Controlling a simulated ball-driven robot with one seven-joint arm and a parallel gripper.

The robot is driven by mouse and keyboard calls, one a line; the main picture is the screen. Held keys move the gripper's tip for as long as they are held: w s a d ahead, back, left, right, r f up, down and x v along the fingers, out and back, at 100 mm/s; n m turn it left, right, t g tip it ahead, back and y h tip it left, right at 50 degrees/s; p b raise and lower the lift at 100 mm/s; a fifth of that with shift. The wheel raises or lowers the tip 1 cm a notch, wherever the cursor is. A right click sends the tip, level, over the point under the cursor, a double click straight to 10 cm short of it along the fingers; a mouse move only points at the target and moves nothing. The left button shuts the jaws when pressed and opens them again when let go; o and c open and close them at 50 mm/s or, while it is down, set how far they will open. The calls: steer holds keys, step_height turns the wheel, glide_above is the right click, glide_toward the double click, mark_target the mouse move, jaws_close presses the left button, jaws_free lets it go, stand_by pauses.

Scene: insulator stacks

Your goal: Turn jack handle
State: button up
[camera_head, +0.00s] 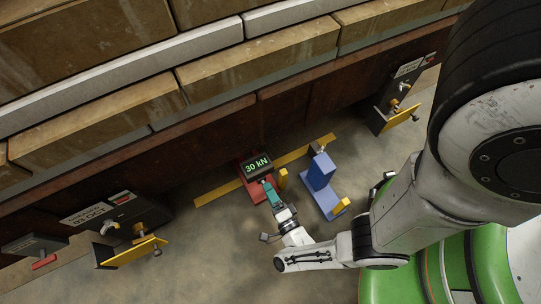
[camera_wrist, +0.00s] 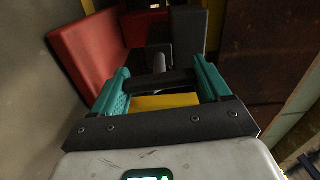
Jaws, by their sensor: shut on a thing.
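The red jack (camera_head: 250,179) sits on the floor by the wall's base, under a display (camera_head: 257,165) reading 30 kN. In the wrist view, its red body (camera_wrist: 82,55) is at upper left, beside a dark block. My gripper (camera_head: 266,184) reaches down to the jack, and its teal fingers (camera_wrist: 162,86) are closed around a dark bar that looks like the jack handle (camera_wrist: 165,78). A yellow piece (camera_wrist: 165,101) shows between the fingers. In the head view, the fingers hide the handle.
A blue device (camera_head: 320,172) with a yellow end piece stands close right of my gripper. A yellow strip (camera_head: 219,192) lies on the floor behind the jack. Dark supports with yellow plates stand at left (camera_head: 132,252) and right (camera_head: 391,118). Stacked blocks fill the upper left.

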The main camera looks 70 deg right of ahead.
steer(key=shift+s+d, duration=0.1)
steer(key=shift+s, duration=0.1)
stand_by(0.3)
steer(key=o, duration=0.8)
steer(key=shift+w, duration=0.1)
